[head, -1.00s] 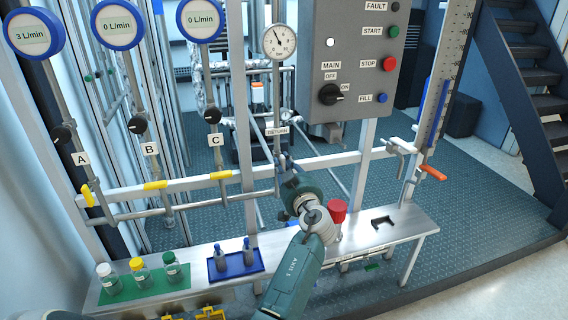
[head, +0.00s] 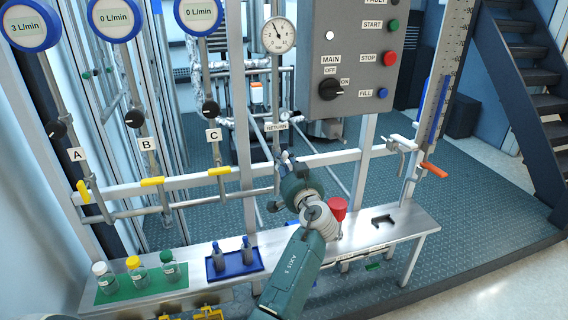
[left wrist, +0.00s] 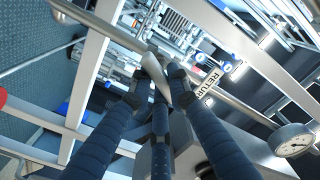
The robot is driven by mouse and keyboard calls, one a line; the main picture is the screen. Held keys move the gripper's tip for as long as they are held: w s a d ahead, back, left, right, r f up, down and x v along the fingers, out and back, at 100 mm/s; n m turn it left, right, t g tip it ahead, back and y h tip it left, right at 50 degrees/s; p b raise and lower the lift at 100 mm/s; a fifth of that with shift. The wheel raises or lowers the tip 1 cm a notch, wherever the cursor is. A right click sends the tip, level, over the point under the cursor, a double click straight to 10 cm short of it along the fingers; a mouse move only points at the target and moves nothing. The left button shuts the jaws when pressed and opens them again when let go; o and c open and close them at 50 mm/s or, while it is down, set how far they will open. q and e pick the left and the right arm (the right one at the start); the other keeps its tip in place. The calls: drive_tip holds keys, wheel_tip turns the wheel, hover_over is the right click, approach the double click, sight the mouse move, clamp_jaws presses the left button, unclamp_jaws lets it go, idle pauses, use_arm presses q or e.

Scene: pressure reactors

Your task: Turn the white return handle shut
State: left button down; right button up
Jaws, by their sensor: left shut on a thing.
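The white return handle (left wrist: 156,68) shows in the left wrist view as a pale, tapered lever at the pipe below the RETURN label (left wrist: 212,83). My left gripper (left wrist: 157,84) is shut on it, with the fingers on both sides of the lever. In the head view my left gripper (head: 285,161) is at the return pipe, below the RETURN label (head: 277,127) and the gauge (head: 278,35). There the wrist and fingers hide most of the handle, so its exact angle is hard to tell. My right gripper is not in view.
Yellow handles A (head: 83,192), B (head: 152,181) and C (head: 220,170) sit along the rail at left. The bench (head: 345,245) below holds bottles, a blue tray (head: 211,277) and a red funnel-like object (head: 338,208). The control box (head: 350,60) hangs above right.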

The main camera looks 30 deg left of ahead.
use_arm(q)
drive_tip(key=m, duration=0.2)
drive_tip(key=shift+m, duration=0.4)
drive_tip(key=m, duration=0.2)
drive_tip(key=shift+m, duration=0.4)
drive_tip(key=m+p, duration=0.1)
drive_tip(key=m, duration=0.1)
drive_tip(key=shift+m, duration=0.3)
drive_tip(key=shift+a+f+m+p, duration=0.15)
drive_tip(key=shift+m+p, duration=0.85)
drive_tip(key=shift+m, duration=1)
drive_tip(key=c, duration=1.8)
unclamp_jaws()
drive_tip(key=shift+o, duration=0.8)
drive_tip(key=shift+f, duration=0.2)
